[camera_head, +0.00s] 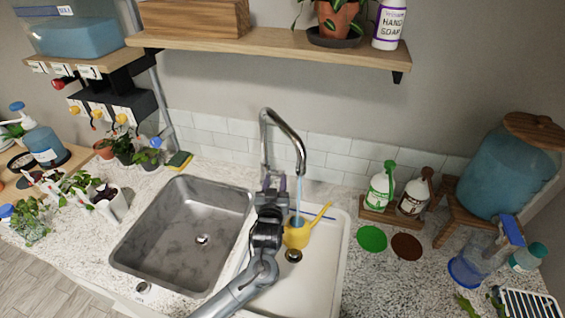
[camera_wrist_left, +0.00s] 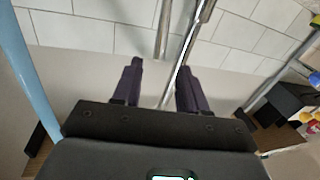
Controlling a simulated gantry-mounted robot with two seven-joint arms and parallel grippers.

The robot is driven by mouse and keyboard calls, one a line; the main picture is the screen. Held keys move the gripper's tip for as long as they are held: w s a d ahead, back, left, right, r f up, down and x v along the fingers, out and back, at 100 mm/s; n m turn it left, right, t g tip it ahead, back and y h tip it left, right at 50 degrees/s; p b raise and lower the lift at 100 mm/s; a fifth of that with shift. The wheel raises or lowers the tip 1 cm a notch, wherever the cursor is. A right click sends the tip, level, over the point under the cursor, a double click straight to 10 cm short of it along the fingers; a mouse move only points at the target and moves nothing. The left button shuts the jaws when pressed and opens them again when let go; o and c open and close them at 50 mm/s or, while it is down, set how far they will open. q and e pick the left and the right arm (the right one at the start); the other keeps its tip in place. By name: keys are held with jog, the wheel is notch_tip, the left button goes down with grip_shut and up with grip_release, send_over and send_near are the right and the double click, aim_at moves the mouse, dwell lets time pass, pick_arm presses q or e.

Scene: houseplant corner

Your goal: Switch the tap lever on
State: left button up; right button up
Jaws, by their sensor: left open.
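The chrome tap (camera_head: 283,128) rises behind the sinks, and a blue stream of water (camera_head: 299,190) runs from its spout into the yellow watering can (camera_head: 297,235) in the white right basin. My left gripper (camera_head: 273,182) is open at the tap's lower body. In the left wrist view my gripper (camera_wrist_left: 158,88) has its dark fingers apart, with a thin chrome bar (camera_wrist_left: 178,74), which looks like the tap lever, between them. Whether a finger touches it is unclear. The lever is hidden in the head view. The water stream (camera_wrist_left: 18,75) also shows at the wrist view's left edge.
The steel left basin (camera_head: 165,237) is empty. Soap bottles (camera_head: 381,188) stand in a wooden holder to the right, near a green disc (camera_head: 371,238) and a brown disc (camera_head: 406,246). A wooden shelf (camera_head: 260,45) hangs above. Potted plants (camera_head: 120,147) stand at left.

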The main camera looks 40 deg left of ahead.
aim_at(278, 171)
pick_arm(q)
jog(key=x, duration=0.8)
jog(key=shift+w, duration=0.1)
grip_shut()
